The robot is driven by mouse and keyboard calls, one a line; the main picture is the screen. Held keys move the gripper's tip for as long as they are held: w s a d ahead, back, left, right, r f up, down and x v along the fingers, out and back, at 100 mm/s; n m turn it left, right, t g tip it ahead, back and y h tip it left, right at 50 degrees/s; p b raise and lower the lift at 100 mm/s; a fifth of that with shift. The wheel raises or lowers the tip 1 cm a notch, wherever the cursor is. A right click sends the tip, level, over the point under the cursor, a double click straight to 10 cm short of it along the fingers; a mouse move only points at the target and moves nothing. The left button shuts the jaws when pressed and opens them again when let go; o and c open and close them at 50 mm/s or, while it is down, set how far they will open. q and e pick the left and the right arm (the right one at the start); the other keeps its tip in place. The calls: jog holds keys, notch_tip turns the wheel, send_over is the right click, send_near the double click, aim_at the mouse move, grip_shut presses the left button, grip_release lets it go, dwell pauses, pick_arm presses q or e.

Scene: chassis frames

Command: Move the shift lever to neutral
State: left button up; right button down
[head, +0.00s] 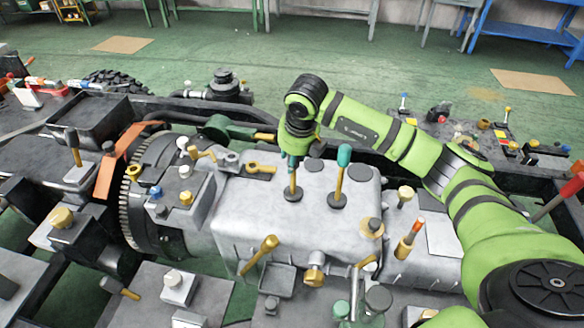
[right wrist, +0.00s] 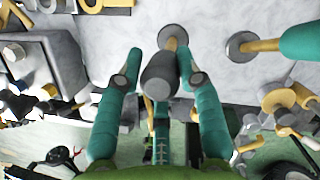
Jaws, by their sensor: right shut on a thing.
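A lever with a brass stem (head: 293,181) rises from a round dark base on the grey gearbox housing (head: 250,215). It looks close to upright in the head view, and its knob is hidden by my gripper. My right gripper (head: 292,160) reaches it from above. In the right wrist view, the teal fingers of the gripper (right wrist: 160,66) are closed on either side of the lever's dark grey knob (right wrist: 160,82). A second lever with a teal knob (head: 344,155) stands just to the right. That teal knob also shows in the right wrist view (right wrist: 303,42). My left gripper is not in view.
Several brass-topped fittings and short levers (head: 265,248) surround the housing. A toothed flywheel (head: 128,205) and an orange bracket (head: 112,165) stand at left. Black frame rails run behind. Green floor (head: 260,60) and workbenches lie beyond.

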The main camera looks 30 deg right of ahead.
jog(key=shift+w+d+r, duration=0.1)
jog(key=shift+w+d, duration=0.05)
jog(key=shift+d, duration=0.05)
jog(key=c, duration=1.2)
grip_release()
jog(key=shift+o, duration=1.3)
jog(key=shift+d, duration=0.1)
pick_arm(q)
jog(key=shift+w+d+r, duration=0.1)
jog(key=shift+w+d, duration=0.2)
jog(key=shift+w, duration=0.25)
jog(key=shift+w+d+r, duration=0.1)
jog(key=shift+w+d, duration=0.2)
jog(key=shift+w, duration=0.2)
pick_arm(e)
jog(key=v, duration=1.2)
